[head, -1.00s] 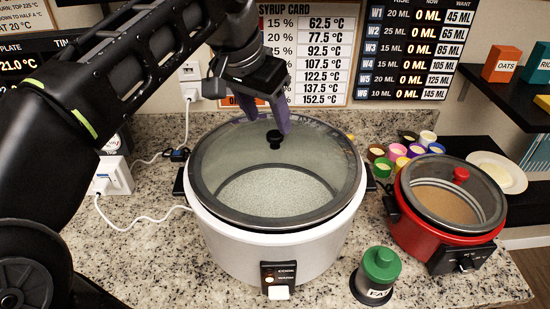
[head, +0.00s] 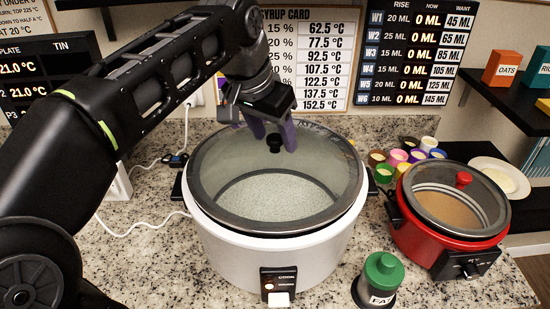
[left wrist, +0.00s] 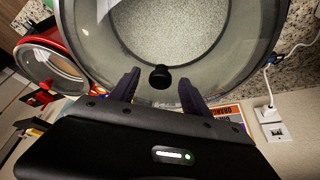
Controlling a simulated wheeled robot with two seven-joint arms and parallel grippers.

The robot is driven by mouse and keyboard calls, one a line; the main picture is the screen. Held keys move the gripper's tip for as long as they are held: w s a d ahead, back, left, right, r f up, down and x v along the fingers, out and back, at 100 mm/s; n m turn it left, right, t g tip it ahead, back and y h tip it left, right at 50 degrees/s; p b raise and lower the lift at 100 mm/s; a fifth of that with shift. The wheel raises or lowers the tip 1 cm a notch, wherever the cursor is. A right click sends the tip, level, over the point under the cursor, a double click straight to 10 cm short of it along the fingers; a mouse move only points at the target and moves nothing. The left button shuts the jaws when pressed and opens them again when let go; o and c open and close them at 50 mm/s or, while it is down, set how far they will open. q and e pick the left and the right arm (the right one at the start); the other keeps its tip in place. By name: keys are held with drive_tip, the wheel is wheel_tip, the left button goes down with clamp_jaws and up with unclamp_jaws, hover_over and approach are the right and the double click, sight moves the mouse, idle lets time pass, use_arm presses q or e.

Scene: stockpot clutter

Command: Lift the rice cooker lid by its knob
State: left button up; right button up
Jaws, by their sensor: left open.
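A large white rice cooker (head: 250,252) stands on the granite counter with its glass lid (head: 215,190) on top. The lid has a dark rim and a black knob (head: 274,142). My left gripper (head: 272,140) is open above the lid, with its purple fingers pointing down at either side of the knob in the head view. In the left wrist view the knob (left wrist: 159,77) shows between the two spread fingertips (left wrist: 158,80), apart from both. The lid (left wrist: 175,35) fills the top there. My right gripper is not in view.
A smaller red cooker (head: 440,248) with a red-knobbed glass lid stands at the right. A green-capped jar (head: 380,275) stands between them at the front. Several colored cups (head: 400,157) and a white plate (head: 495,178) are behind. A white cord (head: 140,230) lies at left.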

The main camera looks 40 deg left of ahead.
use_arm(q)
clamp_jaws()
idle(0.7)
drive_tip(key=shift+r, duration=0.1)
idle(0.7)
